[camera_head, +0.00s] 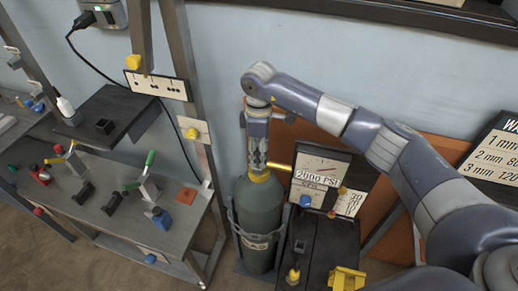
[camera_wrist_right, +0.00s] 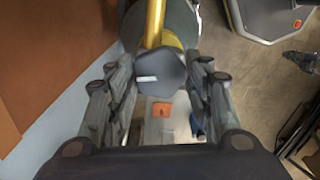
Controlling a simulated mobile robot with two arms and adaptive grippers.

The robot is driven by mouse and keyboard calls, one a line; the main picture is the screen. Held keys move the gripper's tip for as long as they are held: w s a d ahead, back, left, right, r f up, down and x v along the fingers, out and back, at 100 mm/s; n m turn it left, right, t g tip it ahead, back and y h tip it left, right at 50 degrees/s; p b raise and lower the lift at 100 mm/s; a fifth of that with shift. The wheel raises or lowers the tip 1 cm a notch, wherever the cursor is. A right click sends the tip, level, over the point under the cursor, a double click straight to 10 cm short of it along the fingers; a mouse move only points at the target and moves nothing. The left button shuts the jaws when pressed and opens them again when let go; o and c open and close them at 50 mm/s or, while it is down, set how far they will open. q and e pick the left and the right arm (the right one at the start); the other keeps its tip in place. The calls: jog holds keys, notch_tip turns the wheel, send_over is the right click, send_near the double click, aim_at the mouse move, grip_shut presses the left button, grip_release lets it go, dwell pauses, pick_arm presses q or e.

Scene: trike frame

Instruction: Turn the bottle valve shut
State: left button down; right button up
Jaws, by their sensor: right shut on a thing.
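The grey-green gas bottle (camera_head: 259,208) stands upright in a dark holder, with a yellow neck and a yellow pipe (camera_head: 281,166) leading right to the gauge panel. My right gripper (camera_head: 257,165) points down over the bottle's top and hides the valve in the head view. In the right wrist view the valve knob (camera_wrist_right: 158,76) is a dark, faceted cap with a white mark. It sits between the two fingers of my right gripper (camera_wrist_right: 161,70), which is shut on it. The bottle (camera_wrist_right: 181,24) and yellow pipe (camera_wrist_right: 154,22) show beyond it. My left gripper is not in view.
The gauge panel (camera_head: 320,177), marked PSI, stands right of the bottle above a dark stand (camera_head: 327,240). A grey workbench (camera_head: 118,222) with several clamps is at the left. A metal post (camera_head: 194,90) rises between bench and bottle. The blue wall is close behind.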

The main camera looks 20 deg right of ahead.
jog(key=shift+w+r+m, duration=0.1)
jog(key=shift+r+m, duration=0.05)
jog(key=shift+m, duration=0.95)
jog(key=o, duration=1.1)
notch_tip(320, 180, up, 12)
jog(key=shift+f, duration=0.1)
